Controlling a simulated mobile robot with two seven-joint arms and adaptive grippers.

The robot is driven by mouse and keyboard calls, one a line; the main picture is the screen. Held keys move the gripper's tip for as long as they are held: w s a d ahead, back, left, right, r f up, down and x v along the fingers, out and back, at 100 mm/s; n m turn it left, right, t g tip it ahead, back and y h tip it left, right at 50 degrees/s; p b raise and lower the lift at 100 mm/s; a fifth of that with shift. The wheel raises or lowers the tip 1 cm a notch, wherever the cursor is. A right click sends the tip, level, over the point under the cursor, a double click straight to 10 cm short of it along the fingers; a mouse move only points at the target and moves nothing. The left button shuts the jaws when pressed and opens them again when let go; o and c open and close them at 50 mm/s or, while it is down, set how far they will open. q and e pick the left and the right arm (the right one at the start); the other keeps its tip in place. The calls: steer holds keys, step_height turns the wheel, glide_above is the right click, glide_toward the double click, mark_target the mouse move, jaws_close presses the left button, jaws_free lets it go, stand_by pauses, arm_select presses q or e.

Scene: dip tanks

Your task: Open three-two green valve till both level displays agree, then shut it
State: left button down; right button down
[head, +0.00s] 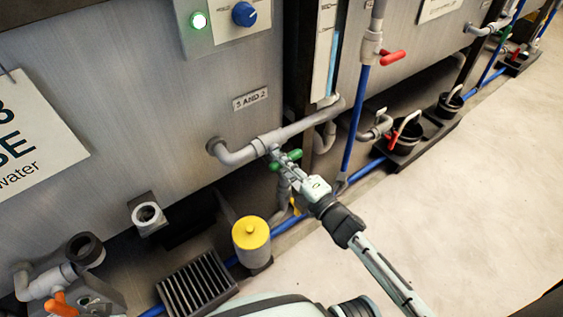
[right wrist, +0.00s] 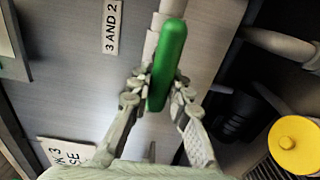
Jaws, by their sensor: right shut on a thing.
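The green valve handle (head: 288,155) sits on the grey pipe (head: 262,143) below the "3 AND 2" label (head: 250,99). My right gripper (head: 284,168) reaches it from the front and is shut on it. In the right wrist view the green handle (right wrist: 168,62) stands between the two fingers of my right gripper (right wrist: 160,88). One level display (head: 326,55), a tall strip with a blue column, shows at the top middle in the head view; its top is cut off. I cannot make out a second display. My left gripper is not in view.
A red valve handle (head: 392,57) is on the pipe to the right. A yellow-topped cylinder (head: 251,233) and a dark grate (head: 197,288) stand below the tank. An orange handle (head: 62,304) is at lower left. The pale floor (head: 480,190) at right is clear.

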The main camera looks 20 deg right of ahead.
steer(key=shift+f, duration=0.1)
steer(key=c, duration=1.4)
jaws_free()
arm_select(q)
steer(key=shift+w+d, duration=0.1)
arm_select(e)
steer(key=v, duration=1.2)
steer(key=s+d+f+m+g+h, duration=0.1)
steer(key=d+f+m+g+h, duration=0.6)
steer(key=m, duration=0.6)
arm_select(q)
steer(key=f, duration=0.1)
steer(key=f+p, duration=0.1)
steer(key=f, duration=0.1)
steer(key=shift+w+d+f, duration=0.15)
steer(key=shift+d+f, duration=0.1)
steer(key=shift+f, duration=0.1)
arm_select(e)
steer(key=s+f+m+g, duration=0.2)
steer(key=s+m+g, duration=0.1)
steer(key=s, duration=0.3)
steer(key=s+f+m+g, duration=0.3)
steer(key=s+m+g, duration=0.1)
steer(key=s, duration=0.2)
steer(key=shift+s+f+m+h, duration=0.3)
steer(key=shift+s, duration=0.05)
